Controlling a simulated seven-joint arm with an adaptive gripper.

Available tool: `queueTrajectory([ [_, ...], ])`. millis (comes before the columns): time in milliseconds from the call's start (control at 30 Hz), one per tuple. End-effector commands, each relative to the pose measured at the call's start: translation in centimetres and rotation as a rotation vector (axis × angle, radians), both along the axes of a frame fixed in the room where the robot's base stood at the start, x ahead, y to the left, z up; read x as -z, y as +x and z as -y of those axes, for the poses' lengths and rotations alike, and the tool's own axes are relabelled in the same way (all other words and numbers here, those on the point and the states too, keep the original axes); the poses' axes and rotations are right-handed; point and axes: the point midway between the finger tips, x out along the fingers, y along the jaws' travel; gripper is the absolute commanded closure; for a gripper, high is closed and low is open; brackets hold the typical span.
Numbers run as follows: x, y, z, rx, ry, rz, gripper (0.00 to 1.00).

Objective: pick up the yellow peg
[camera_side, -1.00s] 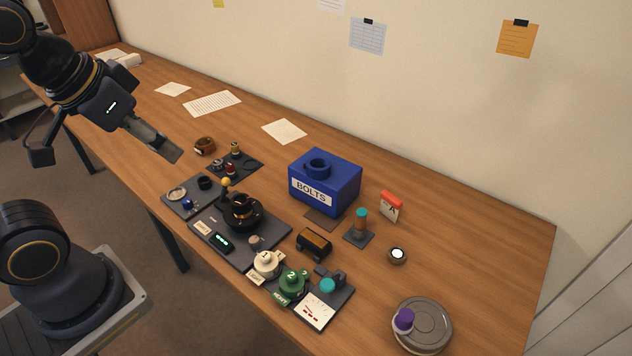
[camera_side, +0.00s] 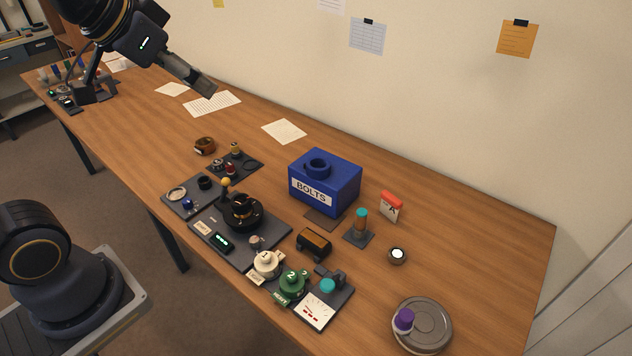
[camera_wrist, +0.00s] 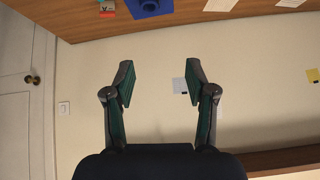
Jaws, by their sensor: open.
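A small yellowish peg-like piece (camera_side: 235,148) stands at the back of a dark tray (camera_side: 257,163) in the side view, near a red piece (camera_side: 230,169). It is too small to be sure that it is the yellow peg. A yellow ball knob (camera_side: 226,182) also shows beside the black round fixture (camera_side: 240,212). My gripper (camera_side: 207,86) is in the air at the upper left, well away from these pieces. In the wrist view my gripper (camera_wrist: 160,78) is open and empty, with the wall behind its fingers.
A blue BOLTS box (camera_side: 325,182) stands right of the trays. A brown roll-like piece (camera_side: 204,146) sits left of the dark tray. White and green knobs, a meter (camera_side: 316,311) and a round tin (camera_side: 428,323) lie nearer. The table's right rear is mostly clear.

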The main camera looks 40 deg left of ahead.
Motion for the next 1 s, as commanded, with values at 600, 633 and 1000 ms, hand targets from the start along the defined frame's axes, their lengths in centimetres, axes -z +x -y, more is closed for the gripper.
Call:
queueTrajectory([
  [600, 16.5, 21.4, -24.2, -0.329, -0.049, -0.180, 0.44],
  [633, 17.8, 21.1, -25.1, -0.345, -0.061, -0.199, 0.44],
  [1000, 26.0, 19.8, -28.2, -0.410, -0.108, -0.283, 0.44],
])
